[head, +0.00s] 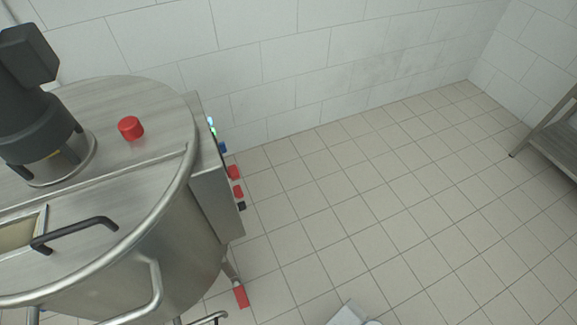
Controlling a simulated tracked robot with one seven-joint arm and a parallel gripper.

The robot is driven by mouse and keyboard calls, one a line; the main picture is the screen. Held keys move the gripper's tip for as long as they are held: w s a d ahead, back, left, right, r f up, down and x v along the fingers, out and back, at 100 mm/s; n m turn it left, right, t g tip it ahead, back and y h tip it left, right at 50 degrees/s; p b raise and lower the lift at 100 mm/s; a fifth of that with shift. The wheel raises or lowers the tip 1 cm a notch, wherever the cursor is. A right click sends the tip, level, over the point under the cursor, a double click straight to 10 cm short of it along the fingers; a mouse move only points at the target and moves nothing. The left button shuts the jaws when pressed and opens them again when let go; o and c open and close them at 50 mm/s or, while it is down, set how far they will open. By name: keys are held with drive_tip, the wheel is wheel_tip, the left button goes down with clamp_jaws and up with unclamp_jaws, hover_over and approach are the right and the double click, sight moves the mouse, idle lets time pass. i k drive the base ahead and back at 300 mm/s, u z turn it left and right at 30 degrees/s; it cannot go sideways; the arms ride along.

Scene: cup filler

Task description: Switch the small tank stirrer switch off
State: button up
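A round steel tank (160,235) with a dark stirrer motor (38,115) on its lid fills the left side. A narrow steel control box (212,190) is fixed to the tank's right side and is seen nearly edge-on. Lit lamps (211,122) sit near its top. Below them are a blue knob (222,147), a red one (233,172), another red one (238,191) and a black one (242,206). I cannot tell which is the stirrer switch or how it is set. My gripper is not in view.
A red knob (131,127) and a black handle (75,233) are on the tank lid. Tiled floor (370,190) right of the tank is open. A steel table (557,135) stands at far right.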

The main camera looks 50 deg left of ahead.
sight(242, 204)
drive_tip(key=i, duration=1.95)
drive_tip(key=u, duration=2.5)
drive_tip(key=i, duration=0.15)
drive_tip(key=u, duration=1.9)
drive_tip(key=i, duration=0.8)
drive_tip(key=z, duration=0.05)
